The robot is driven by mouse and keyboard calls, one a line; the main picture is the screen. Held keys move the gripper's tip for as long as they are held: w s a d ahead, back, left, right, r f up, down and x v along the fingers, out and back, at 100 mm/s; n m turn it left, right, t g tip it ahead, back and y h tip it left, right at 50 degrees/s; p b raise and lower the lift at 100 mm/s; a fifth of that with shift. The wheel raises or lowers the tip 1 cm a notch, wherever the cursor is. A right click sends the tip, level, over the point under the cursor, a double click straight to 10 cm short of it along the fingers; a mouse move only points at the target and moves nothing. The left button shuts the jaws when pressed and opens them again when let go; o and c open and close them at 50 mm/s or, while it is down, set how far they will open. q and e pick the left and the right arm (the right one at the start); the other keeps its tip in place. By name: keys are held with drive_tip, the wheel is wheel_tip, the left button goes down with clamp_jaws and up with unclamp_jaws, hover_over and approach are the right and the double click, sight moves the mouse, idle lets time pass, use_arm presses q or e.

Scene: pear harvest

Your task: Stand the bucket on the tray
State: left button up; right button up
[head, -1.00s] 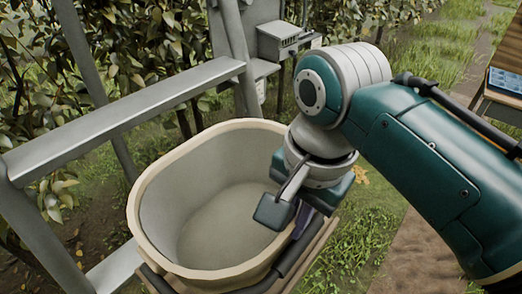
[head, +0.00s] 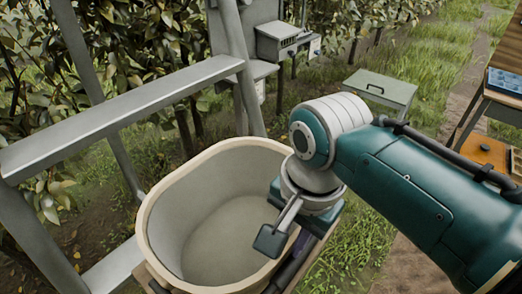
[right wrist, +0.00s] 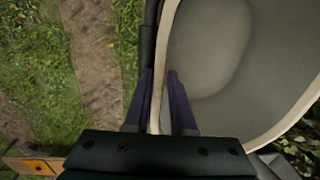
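The bucket (head: 215,225) is large, oval and grey inside, with a cream rim. It stands upright and empty in the lower middle of the head view. My right gripper (head: 285,235) is at its right side. In the right wrist view the two dark fingers (right wrist: 158,105) lie on either side of the bucket's rim (right wrist: 172,45), one inside and one outside, shut on the wall. A dark bar runs along the outside of that wall. The bucket's underside is hidden, and I cannot make out the tray for sure. My left gripper is not in view.
A grey metal frame (head: 130,115) stands close on the left. A wooden stand with a blue crate (head: 505,82) and an orange surface (head: 485,152) are at the right. Bushes line the back.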

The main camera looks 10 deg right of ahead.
drive_tip(key=shift+o, duration=0.9)
drive_tip(key=shift+r, duration=0.25)
wheel_tip(320, 180, up, 12)
drive_tip(key=p, duration=0.2)
drive_tip(key=s+d+n+t, duration=0.1)
drive_tip(key=s+d+n, duration=0.3)
drive_tip(key=s+n, duration=0.2)
drive_tip(key=s+d+n+t, duration=0.1)
drive_tip(key=s+d+n, duration=0.3)
drive_tip(key=s, duration=0.6)
drive_tip(key=shift+s+f+n+t+h, duration=0.15)
drive_tip(key=shift+f+n+t+h, duration=0.2)
drive_tip(key=shift+n, duration=0.85)
